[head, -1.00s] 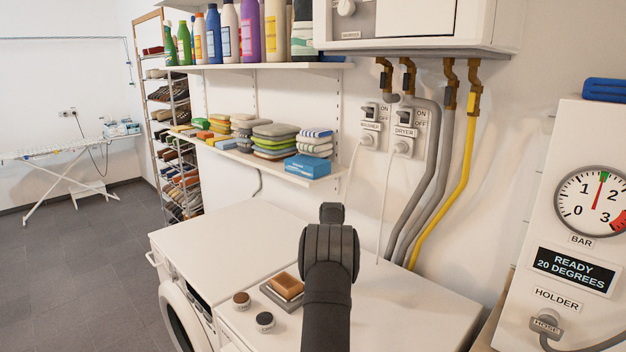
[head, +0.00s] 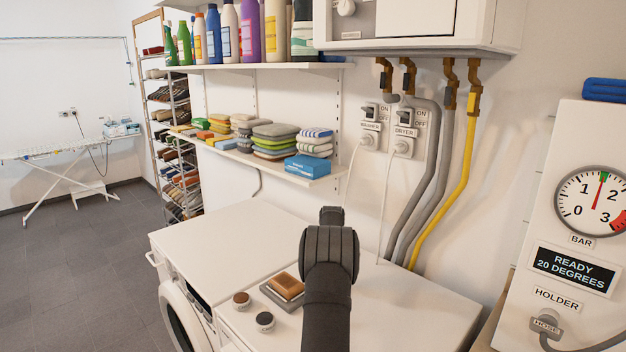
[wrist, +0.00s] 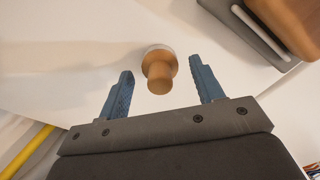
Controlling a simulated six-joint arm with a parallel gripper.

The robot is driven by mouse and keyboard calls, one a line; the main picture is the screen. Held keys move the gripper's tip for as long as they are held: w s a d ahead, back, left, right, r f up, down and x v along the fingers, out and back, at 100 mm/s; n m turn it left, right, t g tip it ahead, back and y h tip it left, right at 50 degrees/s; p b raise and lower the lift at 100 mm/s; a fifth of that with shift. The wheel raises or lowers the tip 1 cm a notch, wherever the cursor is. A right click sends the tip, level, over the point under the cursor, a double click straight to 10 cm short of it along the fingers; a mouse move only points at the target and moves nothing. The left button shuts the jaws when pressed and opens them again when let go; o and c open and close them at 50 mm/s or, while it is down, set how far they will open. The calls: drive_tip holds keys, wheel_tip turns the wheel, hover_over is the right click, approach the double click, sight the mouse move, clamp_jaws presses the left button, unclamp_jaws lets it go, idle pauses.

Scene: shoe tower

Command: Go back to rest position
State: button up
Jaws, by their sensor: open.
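My gripper (wrist: 160,72) shows in the wrist view, with its two blue fingers spread wide and nothing clamped between them. A small round wooden-handled object (wrist: 158,72) with a pale base stands on the white top, in the gap between the fingertips in the picture. The fingers look clear of it on both sides. In the head view my dark arm reaches over the machine tops and hides the gripper and this object.
A brown brush (head: 287,285) lies on a grey tray (head: 272,297) left of my arm, with two small round tins (head: 241,299) (head: 265,320) beside it. A loaded shelf (head: 320,181), grey pipes (head: 425,180) and a yellow pipe (head: 465,165) line the wall behind.

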wheel_tip(320, 180, down, 2)
drive_tip(key=shift+s, duration=0.1)
drive_tip(key=r, duration=0.3)
drive_tip(key=d+r, duration=0.1)
drive_tip(key=r, duration=0.1)
drive_tip(key=shift+s+r, duration=0.2)
drive_tip(key=s+d+r, duration=0.6)
drive_tip(key=d, duration=0.2)
drive_tip(key=shift+n, duration=0.3)
drive_tip(key=shift+w+a+f, duration=0.1)
drive_tip(key=shift+w+a, duration=0.15)
drive_tip(key=shift+a, duration=3.9)
drive_tip(key=shift+w+a+r, duration=0.1)
drive_tip(key=shift+w+a, duration=0.1)
drive_tip(key=shift+a, duration=4)
drive_tip(key=shift+w+a+f, duration=0.1)
drive_tip(key=shift+w+a, duration=0.15)
drive_tip(key=shift+a, duration=3.9)
